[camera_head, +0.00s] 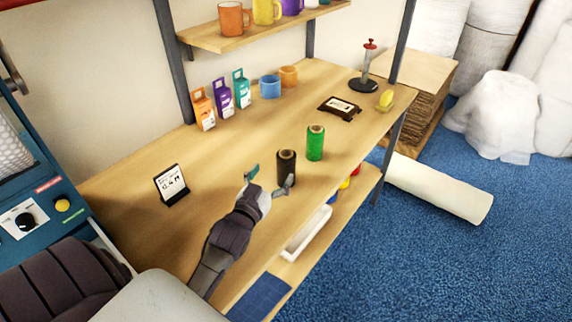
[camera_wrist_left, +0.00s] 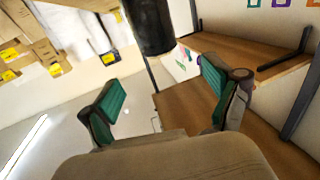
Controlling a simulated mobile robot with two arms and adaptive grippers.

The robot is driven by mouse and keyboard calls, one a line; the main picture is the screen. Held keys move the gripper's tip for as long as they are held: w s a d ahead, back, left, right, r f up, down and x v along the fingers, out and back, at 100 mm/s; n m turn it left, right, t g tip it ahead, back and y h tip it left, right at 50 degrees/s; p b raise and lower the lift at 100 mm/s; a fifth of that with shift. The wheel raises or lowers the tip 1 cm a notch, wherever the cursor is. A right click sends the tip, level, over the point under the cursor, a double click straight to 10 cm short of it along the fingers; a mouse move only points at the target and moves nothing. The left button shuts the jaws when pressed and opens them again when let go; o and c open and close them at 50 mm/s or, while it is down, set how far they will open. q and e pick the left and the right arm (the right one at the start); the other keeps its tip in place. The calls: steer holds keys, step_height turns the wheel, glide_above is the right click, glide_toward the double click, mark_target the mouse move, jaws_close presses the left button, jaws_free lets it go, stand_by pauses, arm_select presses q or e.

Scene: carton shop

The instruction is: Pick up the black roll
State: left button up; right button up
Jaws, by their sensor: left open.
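The black roll (camera_head: 286,168) stands upright on the wooden table near its front edge. In the left wrist view the black roll (camera_wrist_left: 150,26) shows at the top, cut off by the frame, beyond and between the fingertips. My left gripper (camera_head: 271,178) is open and empty in front of the roll, one finger to its left and the other overlapping its lower right edge. Its green finger pads show spread in the left wrist view (camera_wrist_left: 162,92). I cannot tell whether a finger touches the roll. My right gripper is not in view.
A green roll (camera_head: 315,143) stands close right of the black roll. A small sign (camera_head: 172,185) stands left on the table. Several small boxes (camera_head: 222,94) and cups (camera_head: 270,86) stand at the back. A lower shelf holds a white tray (camera_head: 306,233). The table between sign and rolls is clear.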

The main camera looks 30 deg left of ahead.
mark_target(282, 160)
arm_select(q)
steer(key=w, duration=0.3)
steer(key=shift+a, duration=0.2)
steer(key=w+p, duration=0.1)
steer(key=w, duration=0.2)
steer(key=shift+w+a+r+p, duration=0.15)
steer(key=shift+a+r+p, duration=0.05)
steer(key=shift+a+p, duration=0.2)
steer(key=shift+w+a+f, duration=0.15)
steer(key=shift+w, duration=0.9)
steer(key=shift+w+a+f, duration=0.1)
steer(key=shift+w+f, duration=0.05)
steer(key=shift+w, duration=0.2)
steer(key=shift+s, duration=0.15)
steer(key=shift+c, duration=0.4)
steer(key=c, duration=0.5)
jaws_close()
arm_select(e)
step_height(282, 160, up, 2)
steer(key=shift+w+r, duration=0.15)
